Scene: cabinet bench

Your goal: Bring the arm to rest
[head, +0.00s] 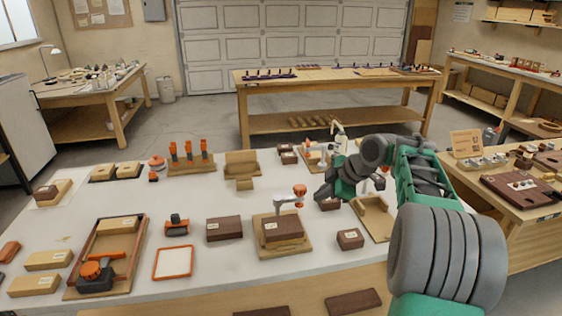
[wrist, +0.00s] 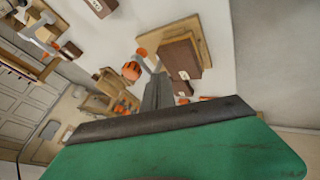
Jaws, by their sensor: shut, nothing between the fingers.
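My arm comes in from the right of the head view, with green and grey links bent over the right part of the white bench. My gripper (head: 322,193) is shut and empty, held above the bench and pointing left. It is beside the clamp with an orange knob (head: 299,191) that stands at a dark brown block (head: 283,230) on a wooden base. In the wrist view my gripper (wrist: 155,82) shows as dark closed fingers, with the orange knob (wrist: 132,70) and the brown block (wrist: 181,60) beyond them.
A wooden tray (head: 375,218) lies under my arm, with a small brown block (head: 350,239) beside it. An orange-framed square (head: 173,263), a brown block (head: 224,228) and a tray with an orange-black tool (head: 98,273) lie to the left. Bare bench shows at the front middle.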

